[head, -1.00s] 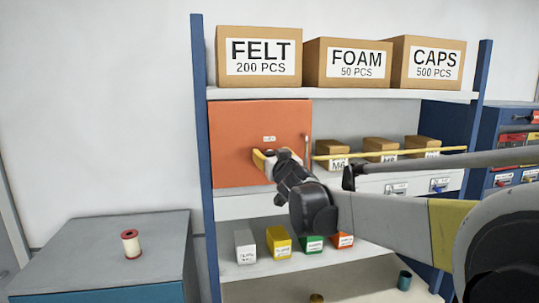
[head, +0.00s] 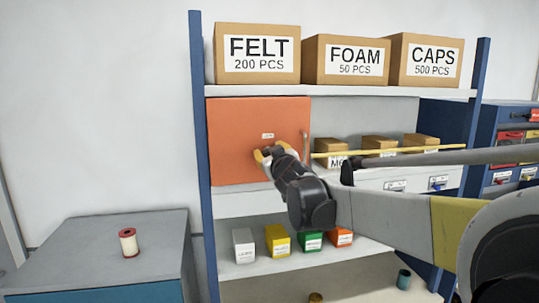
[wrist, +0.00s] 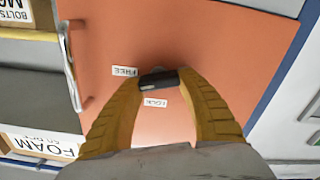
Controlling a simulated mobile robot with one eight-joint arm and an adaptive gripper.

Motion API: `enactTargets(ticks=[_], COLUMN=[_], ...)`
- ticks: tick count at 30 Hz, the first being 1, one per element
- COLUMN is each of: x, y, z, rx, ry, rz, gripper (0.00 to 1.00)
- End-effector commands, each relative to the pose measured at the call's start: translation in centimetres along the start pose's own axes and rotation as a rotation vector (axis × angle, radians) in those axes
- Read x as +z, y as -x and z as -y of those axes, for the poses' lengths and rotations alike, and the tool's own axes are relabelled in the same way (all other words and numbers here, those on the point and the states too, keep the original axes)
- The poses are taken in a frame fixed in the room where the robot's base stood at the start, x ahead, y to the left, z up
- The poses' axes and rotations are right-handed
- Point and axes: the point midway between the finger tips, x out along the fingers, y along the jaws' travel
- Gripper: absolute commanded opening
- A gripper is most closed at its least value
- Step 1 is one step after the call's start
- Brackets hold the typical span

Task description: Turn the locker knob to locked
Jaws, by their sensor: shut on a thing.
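The orange locker door (head: 235,125) is closed on the left of the shelf rack. Its dark knob (wrist: 158,79) shows in the wrist view, with a pale mark on its left part. A FREE label (wrist: 124,71) is to the knob's left and a LOCK label (wrist: 155,103) just below it. The knob lies slightly tilted across the gap between my yellow fingers. My gripper (head: 267,155) is shut on the knob, with a fingertip at each end. In the head view, my gripper hides the knob.
The door's bar handle (head: 305,146) is right of my gripper. A yellow rail (head: 400,152) runs along the shelf with small boxes behind it. Several coloured bins (head: 278,241) stand below. A grey cabinet (head: 80,250) bears a spool (head: 128,243) at left.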

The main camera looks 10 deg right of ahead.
Motion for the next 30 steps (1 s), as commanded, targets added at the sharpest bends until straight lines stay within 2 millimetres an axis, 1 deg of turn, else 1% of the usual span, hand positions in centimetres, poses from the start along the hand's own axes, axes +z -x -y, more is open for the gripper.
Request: enactTargets(ticks=[30], x=[0.24], y=[-0.05], z=[0.54], rx=[0.0], ry=[0.954], rz=[0.0], gripper=[0.15])
